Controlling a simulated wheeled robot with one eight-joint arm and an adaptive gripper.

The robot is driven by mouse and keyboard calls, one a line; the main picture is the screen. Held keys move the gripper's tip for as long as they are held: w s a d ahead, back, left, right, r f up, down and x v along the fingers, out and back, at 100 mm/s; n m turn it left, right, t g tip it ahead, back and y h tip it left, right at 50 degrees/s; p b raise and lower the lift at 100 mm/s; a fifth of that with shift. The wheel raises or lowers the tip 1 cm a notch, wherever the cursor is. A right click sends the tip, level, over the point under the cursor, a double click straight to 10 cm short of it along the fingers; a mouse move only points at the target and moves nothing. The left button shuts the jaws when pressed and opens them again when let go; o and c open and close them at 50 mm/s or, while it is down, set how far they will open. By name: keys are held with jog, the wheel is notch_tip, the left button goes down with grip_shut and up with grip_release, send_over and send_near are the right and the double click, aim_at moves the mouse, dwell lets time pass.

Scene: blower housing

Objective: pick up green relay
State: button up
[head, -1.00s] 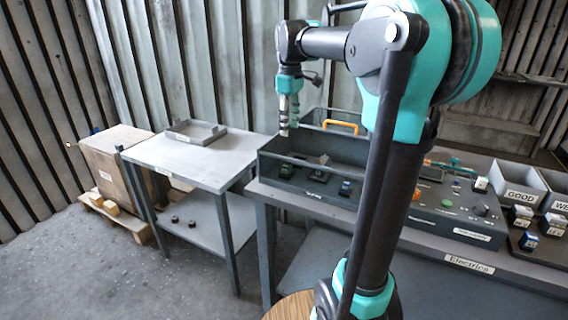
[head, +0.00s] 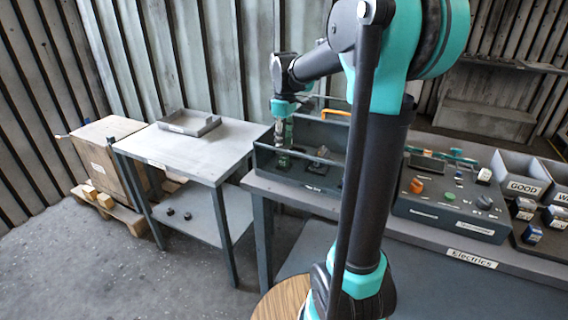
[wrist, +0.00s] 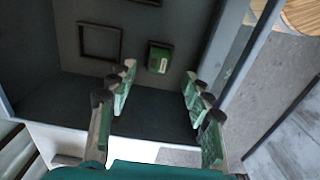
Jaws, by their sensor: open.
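A green relay (head: 284,161) sits in the left part of the grey tool tray (head: 312,186). In the wrist view a green relay (wrist: 158,58) with a pale label stands on the tray floor, beyond my fingertips and between their lines. My gripper (head: 284,146) points down into the tray, just above the relay in the head view. In the wrist view my gripper (wrist: 162,88) has its fingers spread wide with nothing between them. A second, darker relay (head: 319,163) stands to the right in the tray.
An empty dark square frame (wrist: 100,42) lies beside the relay on the tray floor. The tray walls stand around my gripper. A control panel (head: 450,205) is to the right. A side table (head: 185,148) with a shallow tray (head: 189,122) is to the left.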

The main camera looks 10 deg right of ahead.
jog(key=shift+d+f, duration=0.2)
jog(key=shift+f, duration=2.6)
jog(key=c, duration=1)
